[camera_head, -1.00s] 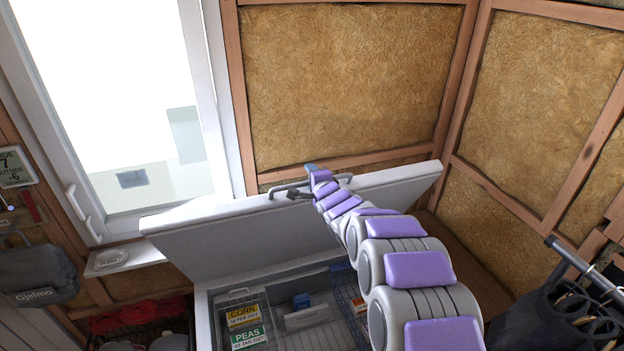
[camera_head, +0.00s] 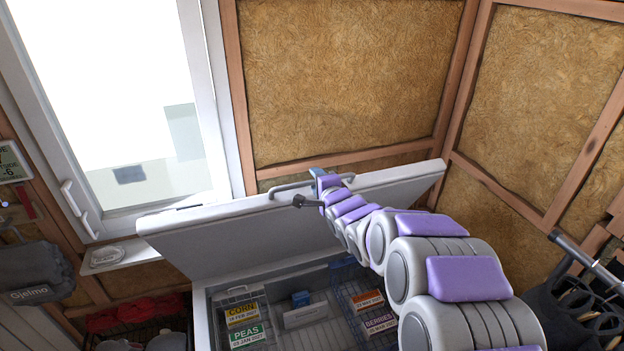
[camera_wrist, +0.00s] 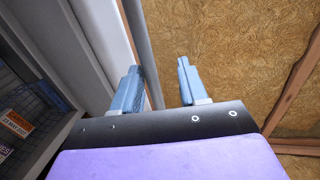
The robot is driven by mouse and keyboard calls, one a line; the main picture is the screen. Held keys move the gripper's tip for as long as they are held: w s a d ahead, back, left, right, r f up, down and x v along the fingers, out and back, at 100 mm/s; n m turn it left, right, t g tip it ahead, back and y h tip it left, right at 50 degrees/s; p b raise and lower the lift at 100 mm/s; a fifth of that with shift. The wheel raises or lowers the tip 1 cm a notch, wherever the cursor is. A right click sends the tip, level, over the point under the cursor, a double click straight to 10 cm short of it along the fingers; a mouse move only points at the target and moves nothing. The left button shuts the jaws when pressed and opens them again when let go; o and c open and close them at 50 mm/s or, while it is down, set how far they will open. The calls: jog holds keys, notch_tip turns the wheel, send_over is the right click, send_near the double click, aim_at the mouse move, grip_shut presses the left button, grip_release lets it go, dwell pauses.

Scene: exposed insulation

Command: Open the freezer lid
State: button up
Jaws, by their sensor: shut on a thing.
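The freezer lid (camera_head: 235,240) is a grey-white slab, raised steeply with its inner face toward me in the head view. It also fills the left part of the wrist view (camera_wrist: 55,40). A grey bar handle (camera_head: 284,188) runs along its upper edge. My gripper (camera_head: 317,180) is at the right part of this handle, shut on it. In the wrist view, the handle bar (camera_wrist: 142,35) passes between the two blue fingers of my gripper (camera_wrist: 158,78), close to the left one. My arm hides part of the lid and the freezer's right side.
The freezer's inside is exposed, with labelled bags (camera_head: 245,325) at left and a blue wire basket (camera_head: 350,290) at right. A window (camera_head: 125,110) and insulated wall (camera_head: 340,80) stand behind. A dark holder with rods (camera_head: 580,310) is at lower right.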

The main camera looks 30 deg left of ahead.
jog(key=b+v, duration=0.2)
jog(key=v, duration=0.9)
jog(key=shift+d+r, duration=0.2)
jog(key=shift+d, duration=0.15)
jog(key=shift+s+d, duration=0.1)
jog(key=shift+s, duration=0.05)
